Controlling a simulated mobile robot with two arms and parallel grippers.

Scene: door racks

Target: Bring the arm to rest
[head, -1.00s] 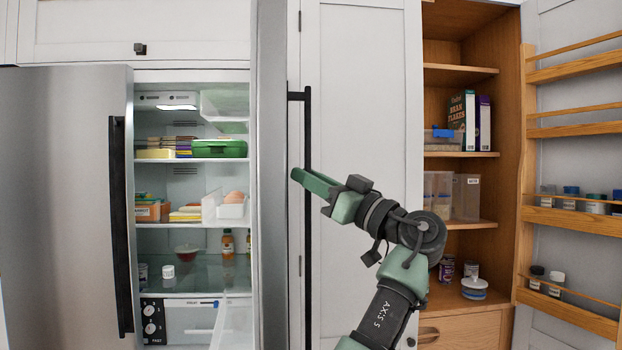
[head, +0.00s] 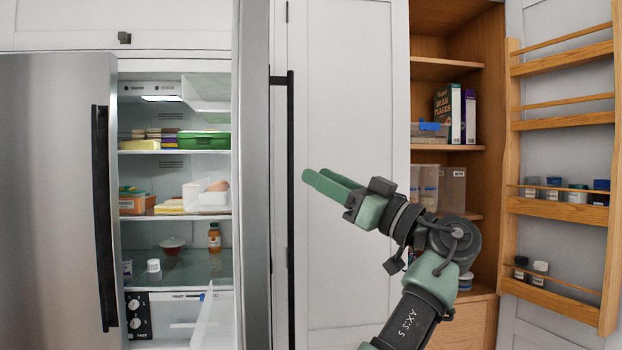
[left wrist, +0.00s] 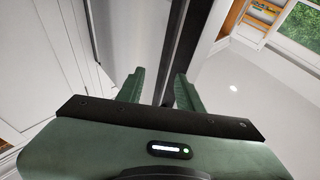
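My left gripper (head: 333,182) is in the middle of the head view, pointing left and slightly up. Its two green fingers are apart, with nothing between them. In the left wrist view the fingers (left wrist: 162,90) are also apart, and a dark vertical bar shows behind the gap. The fingertips appear just right of a black vertical handle (head: 290,200) at the open grey fridge door (head: 254,150); I see no grip on it. My right gripper is not in view.
A white cabinet door (head: 345,110) stands behind my gripper. At right are an open wooden cupboard (head: 440,68) and its door racks (head: 560,212) with several jars.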

